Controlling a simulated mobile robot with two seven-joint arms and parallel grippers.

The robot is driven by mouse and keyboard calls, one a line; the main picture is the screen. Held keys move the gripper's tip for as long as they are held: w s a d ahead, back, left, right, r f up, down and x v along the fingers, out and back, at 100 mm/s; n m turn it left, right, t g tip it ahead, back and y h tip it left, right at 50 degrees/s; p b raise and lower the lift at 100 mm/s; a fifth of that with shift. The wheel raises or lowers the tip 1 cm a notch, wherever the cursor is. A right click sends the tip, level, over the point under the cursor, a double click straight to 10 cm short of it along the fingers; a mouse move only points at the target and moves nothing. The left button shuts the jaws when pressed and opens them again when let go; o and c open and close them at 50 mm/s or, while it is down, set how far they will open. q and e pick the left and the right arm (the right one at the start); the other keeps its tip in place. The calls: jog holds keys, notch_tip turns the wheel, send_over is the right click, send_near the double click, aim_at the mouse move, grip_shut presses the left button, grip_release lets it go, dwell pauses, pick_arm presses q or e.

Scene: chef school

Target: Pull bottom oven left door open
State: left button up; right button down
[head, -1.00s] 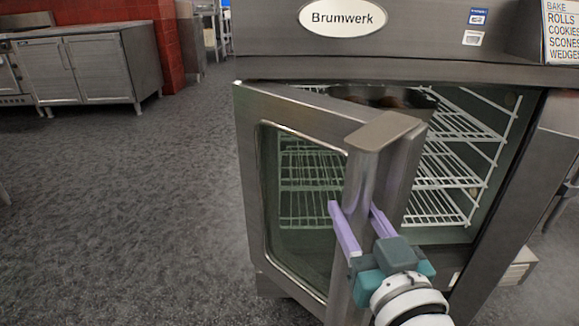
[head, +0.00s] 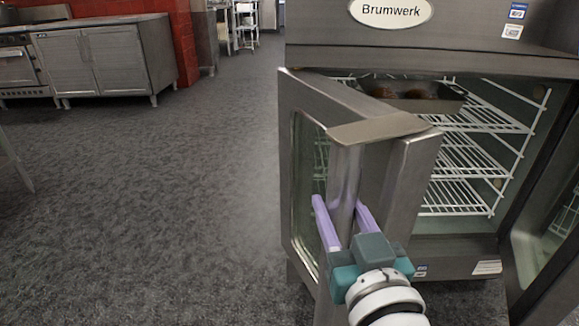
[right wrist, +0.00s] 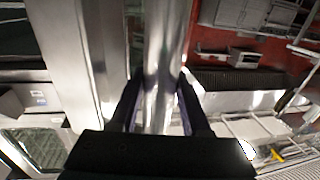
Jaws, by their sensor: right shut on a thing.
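The oven's left door (head: 312,172) stands swung partway open in the head view, its glass panel facing left. Its upright metal handle (head: 345,180) runs along the free edge. My right gripper (head: 340,212) is shut on this handle, with one purple finger on each side. In the right wrist view the handle (right wrist: 162,60) runs down between the two dark fingers (right wrist: 160,105). The oven (head: 440,45) shows its open cavity with white wire racks (head: 465,158). My left gripper is not in view.
A tray (head: 410,98) with brown food sits on the top rack. Another glass door (head: 545,240) stands open at the right. Grey floor at the left is clear. Steel cabinets (head: 105,60) stand against a red wall at the back left.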

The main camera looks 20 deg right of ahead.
jog(key=shift+c, duration=1.8)
grip_release()
jog(key=shift+s, duration=0.1)
jog(key=s+a+p, duration=0.1)
jog(key=s+p, duration=0.1)
jog(key=s, duration=0.7)
jog(key=shift+s, duration=0.4)
